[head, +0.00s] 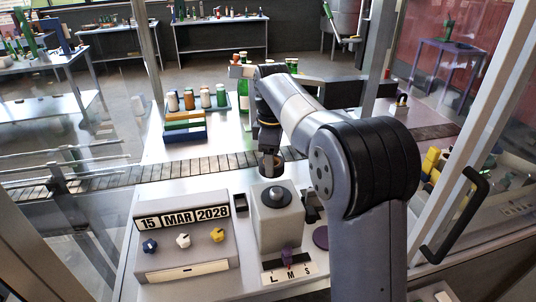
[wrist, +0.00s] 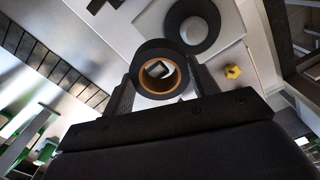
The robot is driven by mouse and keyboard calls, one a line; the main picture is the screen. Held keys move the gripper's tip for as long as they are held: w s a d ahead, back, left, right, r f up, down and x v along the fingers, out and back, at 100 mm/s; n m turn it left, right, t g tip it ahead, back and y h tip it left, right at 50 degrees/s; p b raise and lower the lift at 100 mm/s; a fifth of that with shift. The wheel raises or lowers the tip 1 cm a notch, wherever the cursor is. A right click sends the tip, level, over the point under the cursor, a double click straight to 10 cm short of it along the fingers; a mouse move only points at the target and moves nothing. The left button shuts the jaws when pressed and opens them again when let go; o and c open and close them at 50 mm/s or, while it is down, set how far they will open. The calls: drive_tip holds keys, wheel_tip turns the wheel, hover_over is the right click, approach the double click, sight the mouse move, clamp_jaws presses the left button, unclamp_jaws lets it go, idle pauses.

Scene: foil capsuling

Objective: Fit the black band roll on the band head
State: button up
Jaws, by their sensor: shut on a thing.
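My gripper (wrist: 162,82) is shut on the black band roll (wrist: 147,53), a thick black ring with a tan core, and holds it between its two fingers. Through the core's hole a small grey piece shows. In the head view my gripper (head: 268,158) hangs just behind the band head (head: 277,222), a grey block with a dark disc and a light grey knob on top. In the wrist view the band head's disc and knob (wrist: 193,30) lie beyond the roll, up and to the right. The roll is apart from the knob.
A date panel (head: 185,240) reading 15 MAR 2028 stands left of the band head. An L-M-S selector (head: 290,272) is in front. A conveyor (head: 170,170) runs behind. A rack of bottles (head: 205,100) stands farther back. A purple disc (head: 321,237) lies to the right.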

drive_tip(key=s+r, duration=0.1)
drive_tip(key=s+r+p, duration=0.1)
drive_tip(key=s, duration=0.1)
drive_tip(key=s+r, duration=0.1)
drive_tip(key=shift+s+d, duration=0.2)
drive_tip(key=shift+d, duration=0.2)
drive_tip(key=shift+s+d+r+p, duration=0.15)
drive_tip(key=shift+s+p, duration=0.15)
drive_tip(key=shift+s, duration=0.3)
drive_tip(key=b, duration=0.4)
hover_over(277, 190)
wheel_tip(277, 190, down, 4)
drive_tip(key=shift+f, duration=0.1)
drive_tip(key=shift+f+p, duration=0.1)
drive_tip(key=shift+p, duration=0.2)
drive_tip(key=shift+f, duration=0.2)
drive_tip(key=shift+f, duration=0.35)
drive_tip(key=shift+f, duration=0.65)
idle(1.2)
